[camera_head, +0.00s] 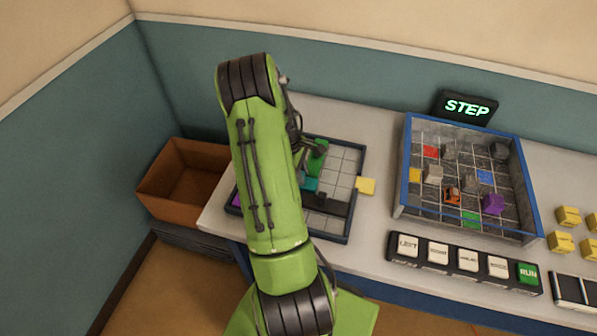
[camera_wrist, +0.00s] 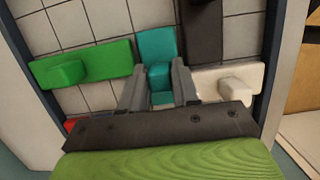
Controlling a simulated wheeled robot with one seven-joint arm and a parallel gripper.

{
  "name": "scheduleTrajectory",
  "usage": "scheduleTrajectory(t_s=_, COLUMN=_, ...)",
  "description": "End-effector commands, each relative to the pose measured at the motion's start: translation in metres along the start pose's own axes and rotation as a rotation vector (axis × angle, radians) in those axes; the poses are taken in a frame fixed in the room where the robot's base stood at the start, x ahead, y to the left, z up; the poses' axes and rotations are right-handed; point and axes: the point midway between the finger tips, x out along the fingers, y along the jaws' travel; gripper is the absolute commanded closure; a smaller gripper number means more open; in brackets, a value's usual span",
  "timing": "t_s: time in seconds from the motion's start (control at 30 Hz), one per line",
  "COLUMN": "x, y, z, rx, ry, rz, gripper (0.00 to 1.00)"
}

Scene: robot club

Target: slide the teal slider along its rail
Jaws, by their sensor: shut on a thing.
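The teal slider (camera_wrist: 156,46) lies in the tiled tray in the wrist view, with a raised knob near its lower end. My gripper (camera_wrist: 159,88) is shut on the teal slider's knob, one finger on each side. In the head view a small part of the teal slider (camera_head: 310,184) shows beside my green arm, which hides much of the tray (camera_head: 348,160). A green slider (camera_wrist: 100,60) lies left of the teal one. A dark slider (camera_wrist: 202,30) lies close to its right, and a white slider (camera_wrist: 222,82) lies lower right.
A bit of red (camera_wrist: 70,124) shows at the tray's lower left. A yellow block (camera_head: 366,186) sits at the tray's right edge. A blue-walled grid box (camera_head: 398,190), a button panel (camera_head: 470,268) and a STEP sign (camera_head: 467,107) stand to the right. A cardboard box (camera_head: 165,180) stands left.

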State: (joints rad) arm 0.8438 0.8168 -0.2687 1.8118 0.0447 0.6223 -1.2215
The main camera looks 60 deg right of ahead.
Motion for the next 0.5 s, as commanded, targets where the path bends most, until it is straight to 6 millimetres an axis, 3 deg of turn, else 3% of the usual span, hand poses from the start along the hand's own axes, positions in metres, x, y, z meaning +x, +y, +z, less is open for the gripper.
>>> scheduleTrajectory(t_s=0.5, x=0.011, y=0.0, z=0.043, rx=0.004, ry=-0.003, rz=-0.001, gripper=0.94)
